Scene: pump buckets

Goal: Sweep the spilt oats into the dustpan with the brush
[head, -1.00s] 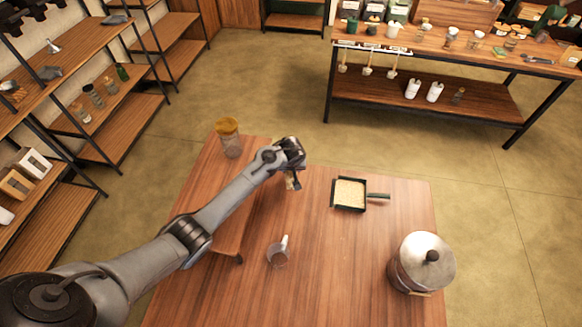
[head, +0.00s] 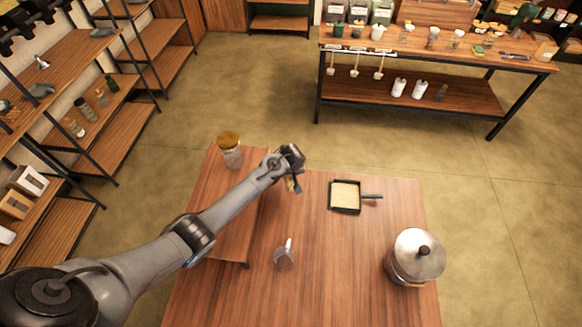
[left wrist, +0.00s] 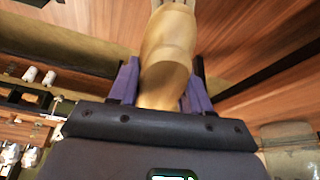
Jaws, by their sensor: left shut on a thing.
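The dark dustpan (head: 372,197) lies on the wooden table, its handle pointing right. Pale oats (head: 345,195) cover its floor. No loose oats can be made out on the bare table. My left gripper (head: 293,185) is over the table, left of the dustpan and apart from it. In the left wrist view it is shut on a rounded tan wooden piece (left wrist: 167,55), which looks like the brush's handle. The bristles cannot be clearly seen in either view. My right gripper is not in view.
A raised wooden board (head: 235,215) bears a jar (head: 229,152) with an orange-brown lid. A clear scoop or cup (head: 284,259) stands near the middle. A lidded metal pot (head: 415,257) stands at the front right. The table between pot and dustpan is clear.

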